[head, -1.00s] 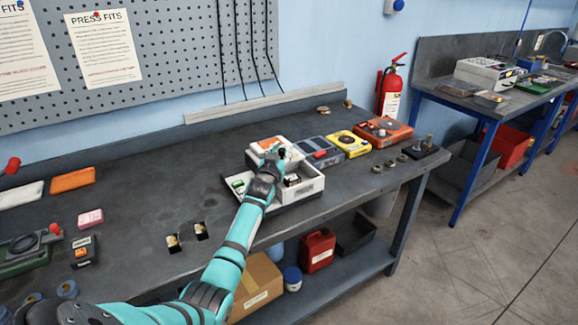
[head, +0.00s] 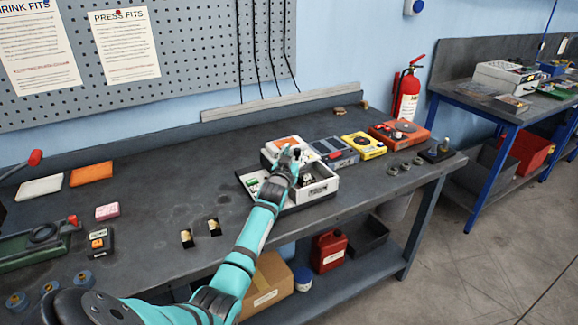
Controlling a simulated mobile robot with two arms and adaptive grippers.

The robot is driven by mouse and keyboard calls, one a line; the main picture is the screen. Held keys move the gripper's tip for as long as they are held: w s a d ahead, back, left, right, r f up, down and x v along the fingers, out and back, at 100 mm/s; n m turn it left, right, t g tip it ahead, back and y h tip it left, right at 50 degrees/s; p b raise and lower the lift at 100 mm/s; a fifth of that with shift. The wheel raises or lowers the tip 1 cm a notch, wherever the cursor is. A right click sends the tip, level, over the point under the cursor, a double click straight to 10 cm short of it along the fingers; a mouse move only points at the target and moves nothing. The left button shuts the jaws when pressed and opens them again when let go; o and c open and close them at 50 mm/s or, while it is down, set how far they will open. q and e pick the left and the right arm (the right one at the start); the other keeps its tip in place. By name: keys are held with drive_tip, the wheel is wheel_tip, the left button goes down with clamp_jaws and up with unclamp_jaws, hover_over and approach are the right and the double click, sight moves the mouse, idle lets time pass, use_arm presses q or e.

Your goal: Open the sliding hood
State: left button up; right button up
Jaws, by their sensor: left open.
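No part in view can be told for certain as the sliding hood. A white box (head: 318,190) with an open top stands on a dark tray near the bench's front edge, with small parts inside. A white unit with an orange top (head: 284,142) stands right behind it. My left arm reaches up from the bottom, and my left gripper (head: 287,152) is open over the back of the white box, close to the white unit. The arm hides part of the box. I cannot tell whether the fingers touch anything. My right gripper is not in view.
Right of the box stand a grey unit (head: 334,151), a yellow unit (head: 364,146) and an orange unit (head: 399,134). Several grey rings lie before them. The bench's middle left is mostly clear.

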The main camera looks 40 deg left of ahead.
use_arm(q)
drive_tip(key=v, duration=1)
drive_tip(key=shift+s, duration=0.2)
